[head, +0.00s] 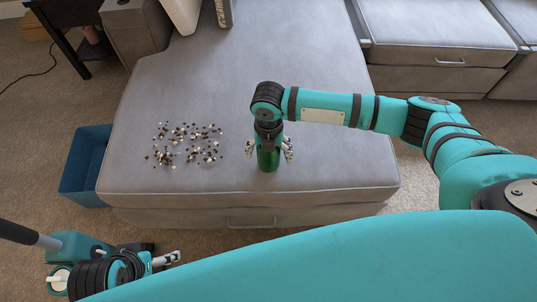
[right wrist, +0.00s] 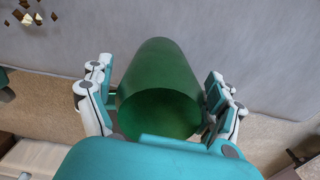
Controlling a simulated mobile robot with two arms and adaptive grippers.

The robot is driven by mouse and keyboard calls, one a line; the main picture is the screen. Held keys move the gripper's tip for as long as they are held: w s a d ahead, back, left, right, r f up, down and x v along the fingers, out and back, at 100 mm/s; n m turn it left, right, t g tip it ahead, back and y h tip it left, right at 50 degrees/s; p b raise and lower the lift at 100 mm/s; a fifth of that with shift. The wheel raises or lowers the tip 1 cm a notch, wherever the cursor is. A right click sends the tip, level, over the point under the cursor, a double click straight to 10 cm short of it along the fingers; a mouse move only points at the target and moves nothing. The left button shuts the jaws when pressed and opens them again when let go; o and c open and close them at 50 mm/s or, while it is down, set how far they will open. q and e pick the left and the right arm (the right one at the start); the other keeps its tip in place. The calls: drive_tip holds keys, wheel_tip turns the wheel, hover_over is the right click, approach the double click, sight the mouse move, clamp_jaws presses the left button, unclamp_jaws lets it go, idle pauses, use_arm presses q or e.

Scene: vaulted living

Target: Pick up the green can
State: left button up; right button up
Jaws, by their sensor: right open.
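The green can (head: 268,162) stands on the grey sofa seat (head: 330,150) near its front edge. My right gripper (head: 269,153) is above it, pointing down, with one finger on each side of the can. In the right wrist view the can (right wrist: 155,75) lies between the two open fingers of the gripper (right wrist: 160,98), its round dark green end facing the camera. The fingers are close to its sides; I cannot tell whether they touch. My left gripper (head: 166,258) is low at the left, away from the sofa; its opening is unclear.
Many small dark, white and gold pieces (head: 185,145) lie scattered on the seat left of the can. A blue bin (head: 83,170) stands on the carpet left of the sofa. The seat behind and right of the can is clear.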

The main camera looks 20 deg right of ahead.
drive_tip(key=shift+f, duration=0.25)
drive_tip(key=c, duration=0.8)
